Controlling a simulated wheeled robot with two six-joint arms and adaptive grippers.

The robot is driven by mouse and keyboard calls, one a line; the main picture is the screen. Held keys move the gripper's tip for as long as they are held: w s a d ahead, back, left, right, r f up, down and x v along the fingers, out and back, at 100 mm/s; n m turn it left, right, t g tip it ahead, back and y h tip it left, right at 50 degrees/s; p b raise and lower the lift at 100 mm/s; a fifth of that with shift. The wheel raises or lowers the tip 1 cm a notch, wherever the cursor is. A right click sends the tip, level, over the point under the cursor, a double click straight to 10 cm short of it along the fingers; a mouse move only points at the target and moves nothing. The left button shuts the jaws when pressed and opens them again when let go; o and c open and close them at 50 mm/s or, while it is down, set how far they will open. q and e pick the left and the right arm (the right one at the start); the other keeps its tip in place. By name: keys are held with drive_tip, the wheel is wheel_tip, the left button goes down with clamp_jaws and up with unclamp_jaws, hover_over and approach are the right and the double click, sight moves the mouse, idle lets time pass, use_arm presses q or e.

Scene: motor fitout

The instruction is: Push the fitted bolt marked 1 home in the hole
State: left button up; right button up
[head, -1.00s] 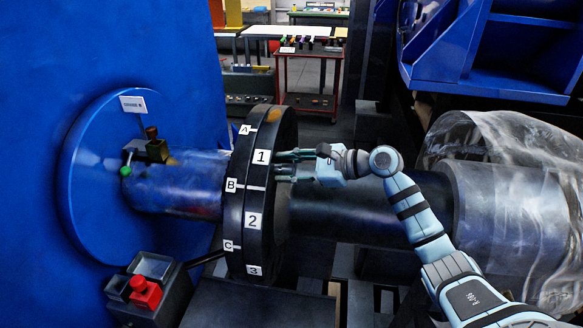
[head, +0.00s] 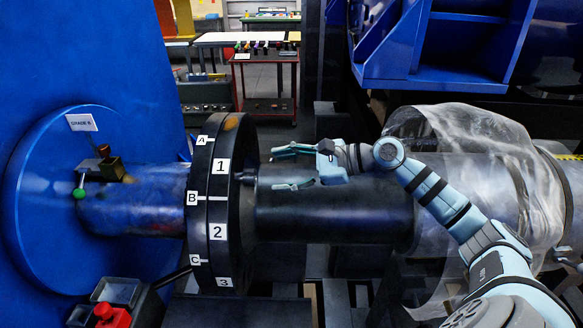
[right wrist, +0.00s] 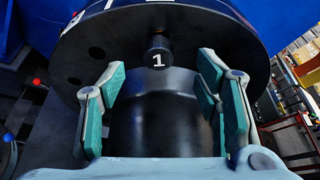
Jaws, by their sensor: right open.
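The bolt marked 1 (right wrist: 158,58) stands out from the face of the black flange (right wrist: 215,35), its numbered head facing me in the right wrist view. In the head view it is a small dark stub (head: 243,177) on the flange's right side, below the rim label 1 (head: 221,166). Its shank and hole are mostly hidden. My right gripper (head: 276,171) is open and empty, its fingertips to the right of the bolt and apart from it. In the right wrist view the open fingers (right wrist: 160,72) frame the bolt head left and right. My left gripper is out of view.
The dark shaft (head: 330,216) runs right from the flange, below and behind my right gripper. Clear plastic sheeting (head: 480,150) wraps the shaft's right part. A blue steel frame (head: 430,75) hangs above. A box with a red button (head: 112,316) stands lower left.

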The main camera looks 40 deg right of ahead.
drive_tip(key=v, duration=0.2)
drive_tip(key=shift+s+d+r, duration=0.2)
drive_tip(key=shift+s, duration=0.1)
